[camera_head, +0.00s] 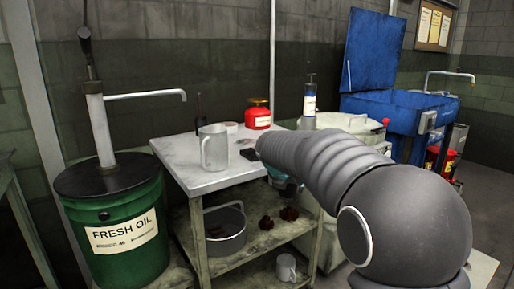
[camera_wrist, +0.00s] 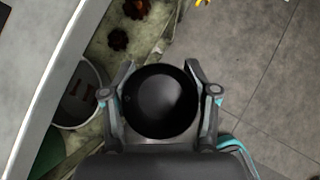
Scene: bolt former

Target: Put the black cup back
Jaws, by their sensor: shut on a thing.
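The black cup (camera_wrist: 160,102) shows in the wrist view as a dark round shape between the two fingers of my gripper (camera_wrist: 160,72). My gripper is shut on its sides. I cannot tell from this angle whether the cup is upright or tilted. In the camera_head view my arm hides most of the gripper; only some teal of it (camera_head: 287,184) shows by the right edge of the metal table (camera_head: 188,172). The cup itself does not show clearly there. The wrist view shows the cup beside the table edge, with the lower shelf and floor below.
A green oil drum (camera_head: 120,235) stands left.

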